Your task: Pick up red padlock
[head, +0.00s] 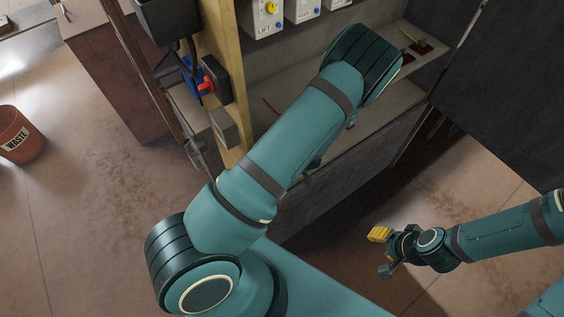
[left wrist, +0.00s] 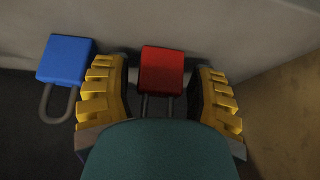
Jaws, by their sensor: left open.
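The red padlock (left wrist: 162,70) is in the upper middle of the left wrist view, its shackle pointing down in the picture. My left gripper (left wrist: 160,82) is open, with a yellow-padded finger on each side of the red padlock. A gap shows on both sides of it. The lower part of its shackle is hidden behind a teal part of mine. In the head view my left arm covers the middle, and its gripper is hidden. My right gripper (head: 382,252) is open and empty, low at the right over the floor.
A blue padlock (left wrist: 67,62) is just left of my left gripper. A grey wall lies behind the padlocks and a tan surface (left wrist: 285,110) stands at right. The head view shows a wooden post (head: 226,70), a shelf (head: 385,97) and a waste bin (head: 18,135).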

